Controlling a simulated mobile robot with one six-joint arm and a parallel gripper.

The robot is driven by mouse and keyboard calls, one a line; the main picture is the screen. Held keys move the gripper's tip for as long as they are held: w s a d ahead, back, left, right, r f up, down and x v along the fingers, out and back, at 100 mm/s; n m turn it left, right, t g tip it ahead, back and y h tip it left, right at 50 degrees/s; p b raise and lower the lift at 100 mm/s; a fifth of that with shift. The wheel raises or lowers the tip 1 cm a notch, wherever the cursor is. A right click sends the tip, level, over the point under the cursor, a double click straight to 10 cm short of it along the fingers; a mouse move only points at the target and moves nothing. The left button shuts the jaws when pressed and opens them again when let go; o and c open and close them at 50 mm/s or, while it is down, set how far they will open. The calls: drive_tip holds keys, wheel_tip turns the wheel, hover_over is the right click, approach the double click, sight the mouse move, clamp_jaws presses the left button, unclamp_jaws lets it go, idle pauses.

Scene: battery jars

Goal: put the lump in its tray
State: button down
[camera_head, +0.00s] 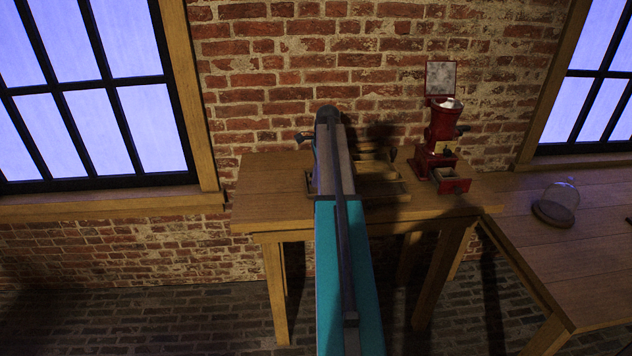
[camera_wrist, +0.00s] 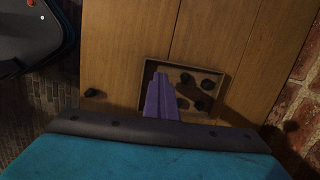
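A small black lump (camera_wrist: 93,93) lies on the bare wooden table top, left of the tray in the wrist view. The shallow wooden tray (camera_wrist: 222,80) holds several dark lumps (camera_wrist: 201,105) on its pale floor. My gripper (camera_wrist: 161,76) has purple fingers, close together with no gap visible between the tips. They show over the left part of the tray, with nothing visible between them; their height above it is unclear. In the head view my arm hides the gripper and part of the table.
A red grinder (camera_head: 441,135) with an open drawer stands on the right of the wooden table (camera_head: 262,200). A glass dome (camera_head: 560,200) stands on the right-hand table (camera_head: 590,255). Brick wall (camera_head: 270,60) rises behind. The small table's left end is clear.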

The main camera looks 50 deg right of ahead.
sight(315, 192)
drive_tip(key=shift+f, duration=0.9)
drive_tip(key=shift+a+f, duration=0.1)
drive_tip(key=shift+f, duration=0.45)
drive_tip(key=shift+s, duration=0.1)
drive_tip(key=c, duration=2.1)
unclamp_jaws()
drive_tip(key=shift+f, duration=0.1)
drive_tip(key=shift+a, duration=0.1)
drive_tip(key=shift+s+f, duration=0.1)
drive_tip(key=shift+d+r, duration=0.2)
drive_tip(key=shift+r, duration=0.55)
drive_tip(key=r, duration=0.4)
drive_tip(key=s+r+b, duration=0.1)
drive_tip(key=r, duration=0.3)
drive_tip(key=r+b, duration=0.1)
drive_tip(key=r, duration=0.3)
drive_tip(key=shift+s+d, duration=0.2)
drive_tip(key=shift+s, duration=0.15)
